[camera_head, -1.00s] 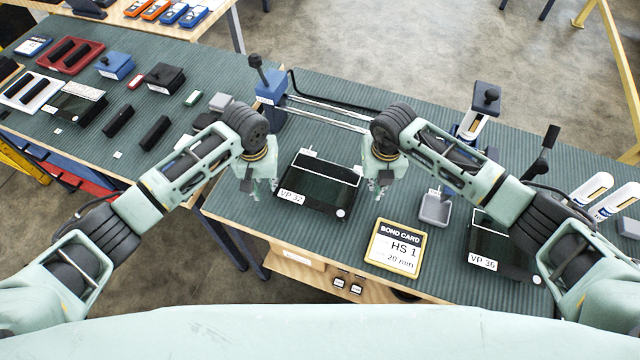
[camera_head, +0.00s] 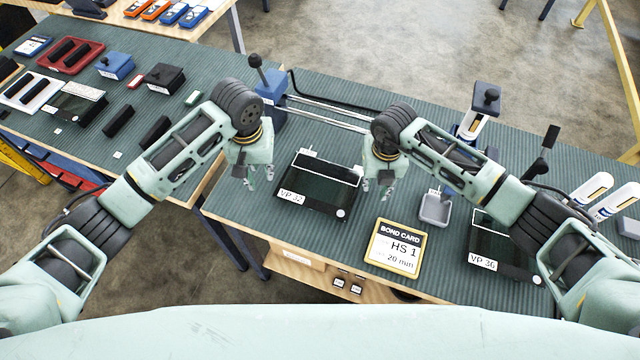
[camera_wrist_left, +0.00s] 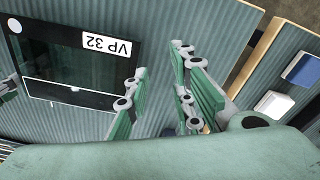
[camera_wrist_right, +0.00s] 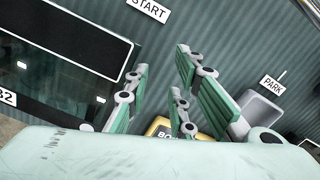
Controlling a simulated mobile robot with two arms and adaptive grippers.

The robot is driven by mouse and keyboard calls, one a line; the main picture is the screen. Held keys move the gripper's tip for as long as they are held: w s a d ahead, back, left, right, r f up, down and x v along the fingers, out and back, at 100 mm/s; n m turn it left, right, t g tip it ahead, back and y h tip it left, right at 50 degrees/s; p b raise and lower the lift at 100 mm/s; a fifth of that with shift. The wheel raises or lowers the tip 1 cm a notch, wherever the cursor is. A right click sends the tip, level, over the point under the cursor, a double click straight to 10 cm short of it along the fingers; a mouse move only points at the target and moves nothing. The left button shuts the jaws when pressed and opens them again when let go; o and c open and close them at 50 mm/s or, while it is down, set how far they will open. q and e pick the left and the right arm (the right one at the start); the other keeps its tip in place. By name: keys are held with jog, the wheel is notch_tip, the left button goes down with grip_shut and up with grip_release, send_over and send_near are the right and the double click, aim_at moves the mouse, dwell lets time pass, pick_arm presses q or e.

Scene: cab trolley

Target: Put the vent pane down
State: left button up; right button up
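The vent pane labelled VP 32 (camera_head: 318,190), a dark glass panel with a white-edged strip, appears to lie flat on the ribbed green bench top between my two grippers. It also shows in the left wrist view (camera_wrist_left: 75,65) and partly in the right wrist view (camera_wrist_right: 55,75). My left gripper (camera_head: 255,184) is just left of the pane, apart from it, with its fingers open and empty. My right gripper (camera_head: 377,192) is just right of the pane, also open and empty. Neither gripper visibly touches the pane.
A similar pane, VP 36 (camera_head: 495,245), lies at the right. The yellow-framed bond card (camera_head: 396,248) and a small grey tray (camera_head: 434,208) are near my right gripper. Behind the pane are metal rails (camera_head: 325,115) and a blue block with a lever (camera_head: 270,88).

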jog(key=shift+r, duration=0.1)
pick_arm(q)
jog(key=r, duration=0.5)
jog(key=shift+s+r, duration=0.2)
jog(key=shift+r, duration=0.2)
pick_arm(e)
notch_tip(320, 180, up, 12)
jog(key=shift+s, duration=0.45)
